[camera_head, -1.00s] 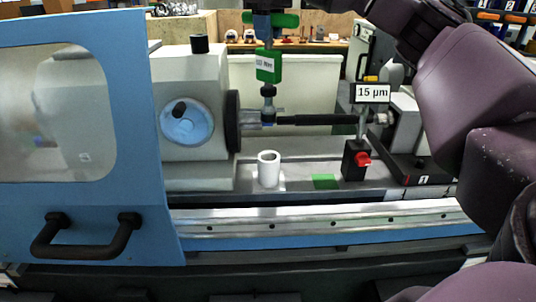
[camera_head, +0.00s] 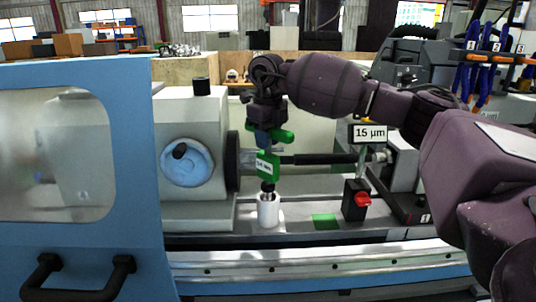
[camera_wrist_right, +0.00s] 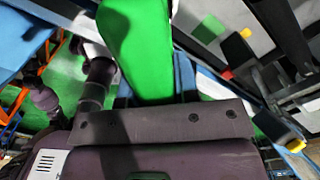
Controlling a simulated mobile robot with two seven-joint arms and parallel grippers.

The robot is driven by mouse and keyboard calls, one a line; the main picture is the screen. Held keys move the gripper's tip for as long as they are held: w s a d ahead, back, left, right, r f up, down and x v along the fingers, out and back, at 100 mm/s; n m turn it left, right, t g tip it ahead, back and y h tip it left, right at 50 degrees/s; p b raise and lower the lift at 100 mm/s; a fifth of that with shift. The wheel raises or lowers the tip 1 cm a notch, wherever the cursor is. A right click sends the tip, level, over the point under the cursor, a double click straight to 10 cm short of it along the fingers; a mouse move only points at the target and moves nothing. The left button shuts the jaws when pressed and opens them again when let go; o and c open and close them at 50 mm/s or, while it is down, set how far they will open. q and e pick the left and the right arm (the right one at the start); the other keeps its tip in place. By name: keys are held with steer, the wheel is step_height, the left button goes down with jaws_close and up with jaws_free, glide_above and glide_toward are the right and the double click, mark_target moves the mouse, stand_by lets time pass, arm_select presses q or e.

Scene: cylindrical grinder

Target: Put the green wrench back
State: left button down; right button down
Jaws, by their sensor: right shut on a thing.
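The green wrench (camera_head: 267,164), with a white label, hangs upright below my right gripper (camera_head: 268,137). My right gripper is shut on it near its green top bar. The wrench's dark lower end is at the mouth of the white cylindrical holder (camera_head: 268,212); I cannot tell how deep it sits inside. In the right wrist view the green wrench handle (camera_wrist_right: 140,45) fills the upper middle, just beyond the gripper. My left gripper is not in view.
A dark horizontal shaft (camera_head: 320,159) runs close behind the wrench. To the right stands a black block with a red knob (camera_head: 362,198) under a "15 µm" sign (camera_head: 370,134). A blue door (camera_head: 80,235) is at left. A green patch (camera_head: 325,221) lies on the bed.

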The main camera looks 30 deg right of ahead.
mark_target(268, 154)
steer(key=shift+f, duration=2.15)
steer(key=c, duration=0.9)
jaws_free()
steer(key=shift+f, duration=0.1)
steer(key=shift+o, duration=0.2)
